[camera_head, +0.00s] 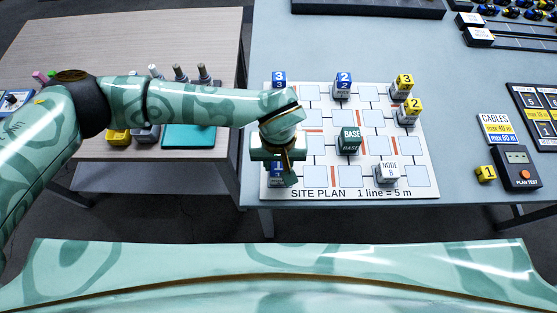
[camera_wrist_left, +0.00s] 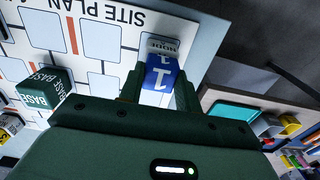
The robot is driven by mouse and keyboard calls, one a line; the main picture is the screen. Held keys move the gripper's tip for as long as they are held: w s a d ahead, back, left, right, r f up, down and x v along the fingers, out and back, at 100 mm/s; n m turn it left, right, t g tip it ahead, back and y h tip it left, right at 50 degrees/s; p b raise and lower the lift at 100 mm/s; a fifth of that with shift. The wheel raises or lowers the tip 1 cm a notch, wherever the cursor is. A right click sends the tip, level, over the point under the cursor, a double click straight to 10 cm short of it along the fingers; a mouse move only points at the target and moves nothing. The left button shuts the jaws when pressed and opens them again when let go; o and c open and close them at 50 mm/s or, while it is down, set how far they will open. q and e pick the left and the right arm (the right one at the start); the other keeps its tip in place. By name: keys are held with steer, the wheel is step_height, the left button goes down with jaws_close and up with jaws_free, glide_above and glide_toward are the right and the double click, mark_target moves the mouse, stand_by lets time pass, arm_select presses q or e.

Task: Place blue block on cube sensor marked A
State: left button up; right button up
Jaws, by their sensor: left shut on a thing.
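My left gripper (camera_head: 277,166) is over the lower left corner of the white site plan board (camera_head: 322,177). Its fingers are shut on a blue block marked 1 (camera_wrist_left: 161,74), which also shows partly below the gripper in the head view. In the left wrist view a grey cube sensor marked NODE (camera_wrist_left: 162,46) sits directly under or against the block; its letter is not readable. I cannot tell whether the two touch. A cube sensor marked NODE B (camera_head: 388,173) stands at the board's lower right. My right gripper is not in view.
A green BASE cube (camera_head: 350,141) stands mid-board. Blue blocks marked 3 (camera_head: 279,78) and 2 (camera_head: 344,79) and yellow blocks marked 3 (camera_head: 404,82) and 2 (camera_head: 413,105) stand farther back. A yellow block marked 1 (camera_head: 485,173) is beside the plan test box (camera_head: 520,168).

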mark_target(279, 165)
arm_select(q)
steer(key=shift+f, duration=0.2)
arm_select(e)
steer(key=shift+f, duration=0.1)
arm_select(q)
steer(key=o, duration=0.9)
steer(key=shift+o, duration=0.2)
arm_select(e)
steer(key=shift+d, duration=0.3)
arm_select(q)
steer(key=shift+r, duration=0.3)
step_height(279, 165, up, 12)
steer(key=p, duration=0.1)
steer(key=shift+f+p, duration=0.15)
steer(key=shift+p, duration=0.2)
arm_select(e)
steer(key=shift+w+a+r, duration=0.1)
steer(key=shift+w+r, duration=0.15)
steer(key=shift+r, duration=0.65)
